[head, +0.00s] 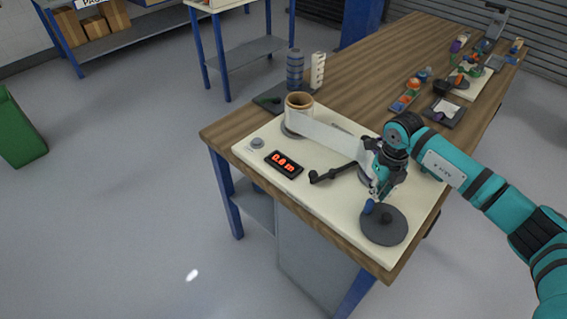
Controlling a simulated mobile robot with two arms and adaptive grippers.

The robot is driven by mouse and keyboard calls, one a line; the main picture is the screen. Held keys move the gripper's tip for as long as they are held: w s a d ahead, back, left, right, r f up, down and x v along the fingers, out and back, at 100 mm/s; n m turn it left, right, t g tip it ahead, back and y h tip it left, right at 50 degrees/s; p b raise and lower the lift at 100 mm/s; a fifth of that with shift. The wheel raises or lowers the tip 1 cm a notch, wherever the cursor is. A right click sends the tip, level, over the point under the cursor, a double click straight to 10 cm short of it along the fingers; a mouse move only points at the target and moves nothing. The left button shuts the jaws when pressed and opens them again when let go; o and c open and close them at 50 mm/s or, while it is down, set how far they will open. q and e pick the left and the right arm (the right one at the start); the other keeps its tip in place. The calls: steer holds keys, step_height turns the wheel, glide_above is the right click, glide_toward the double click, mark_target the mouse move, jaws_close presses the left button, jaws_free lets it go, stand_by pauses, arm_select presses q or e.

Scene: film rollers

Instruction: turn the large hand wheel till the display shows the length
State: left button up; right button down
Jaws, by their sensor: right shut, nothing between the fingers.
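The large hand wheel (384,226) is a dark grey disc at the near right corner of a cream board. A blue knob (368,206) stands up at its far left edge. The display (283,163) shows red digits that look like 0.0 m. My right gripper (377,194) is shut, pointing down just above the blue knob; whether it touches the knob I cannot tell. A white film strip (325,134) runs from a brown-cored roll (298,102) to a spool mostly hidden behind my right gripper. My left gripper is out of view.
The cream board (330,205) lies on a wooden workbench (360,70). A black crank arm (333,172) and a small grey button (257,143) sit on it. Stacked blue-grey rolls (295,68) stand at the back left. Coloured parts (410,90) and other fixtures lie farther along the bench.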

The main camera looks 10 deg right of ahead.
step_height(320, 180, up, 7)
steer(key=p, duration=0.4)
stand_by(0.4)
